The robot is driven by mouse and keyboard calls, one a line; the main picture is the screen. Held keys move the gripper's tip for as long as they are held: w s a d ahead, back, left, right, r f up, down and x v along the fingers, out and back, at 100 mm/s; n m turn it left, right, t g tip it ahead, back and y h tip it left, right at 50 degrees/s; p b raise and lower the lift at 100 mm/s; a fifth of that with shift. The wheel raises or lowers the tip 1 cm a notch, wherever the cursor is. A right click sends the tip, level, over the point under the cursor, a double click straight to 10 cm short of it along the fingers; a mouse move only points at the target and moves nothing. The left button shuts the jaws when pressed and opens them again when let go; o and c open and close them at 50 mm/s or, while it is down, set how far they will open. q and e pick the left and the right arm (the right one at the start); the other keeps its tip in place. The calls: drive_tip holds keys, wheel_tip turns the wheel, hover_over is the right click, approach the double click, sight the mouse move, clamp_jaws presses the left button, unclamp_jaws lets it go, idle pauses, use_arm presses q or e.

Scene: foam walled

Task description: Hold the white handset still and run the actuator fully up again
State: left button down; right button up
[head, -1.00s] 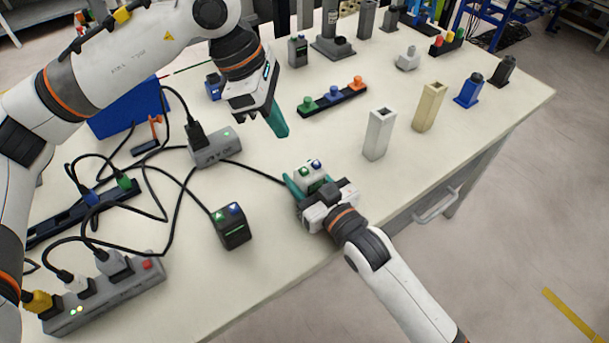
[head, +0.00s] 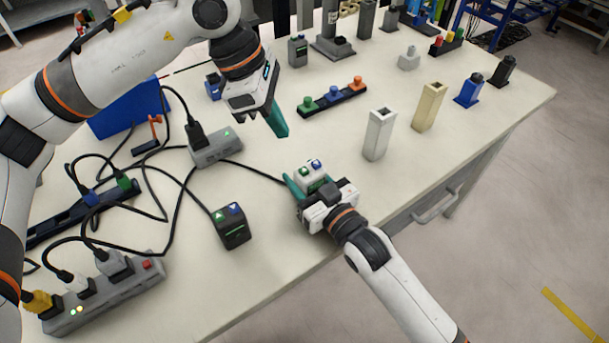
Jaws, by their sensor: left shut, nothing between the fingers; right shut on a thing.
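The white handset (head: 309,178), with a green and a blue button on top, stands near the table's front edge. My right gripper (head: 307,188) is shut on the white handset, its teal fingers at the handset's sides. My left gripper (head: 279,122) is shut and empty, above and to the left of the handset, apart from it. A black cable runs from the handset to a grey box (head: 217,150) with a small green light. I cannot tell which thing is the actuator; a dark grey upright device (head: 331,35) stands at the back.
A black handset (head: 233,232) with similar buttons stands front left. A grey power strip (head: 105,297) and loose cables lie at left. A white post (head: 378,138) and a beige post (head: 428,108) stand to the right. A black rail (head: 333,100) with coloured knobs lies behind.

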idle(0.7)
use_arm(q)
drive_tip(key=d+t+h, duration=0.1)
drive_tip(key=t, duration=0.1)
drive_tip(key=d+r+t+h, duration=0.1)
drive_tip(key=t, duration=0.1)
drive_tip(key=s+d+t, duration=0.1)
drive_tip(key=t, duration=0.1)
drive_tip(key=shift+s+d+r+h, duration=0.1)
drive_tip(key=shift+d+r+h, duration=0.05)
drive_tip(key=shift+r+h, duration=0.2)
drive_tip(key=shift+f, duration=0.1)
hover_over(312, 168)
drive_tip(key=s+a, duration=0.2)
drive_tip(key=shift+s+a+f, duration=0.1)
drive_tip(key=shift+f, duration=2.1)
drive_tip(key=shift+a+f, duration=0.1)
drive_tip(key=shift+f, duration=2.05)
drive_tip(key=shift+f, duration=0.1)
drive_tip(key=shift+f, duration=0.35)
drive_tip(key=shift+f, duration=0.5)
idle(0.6)
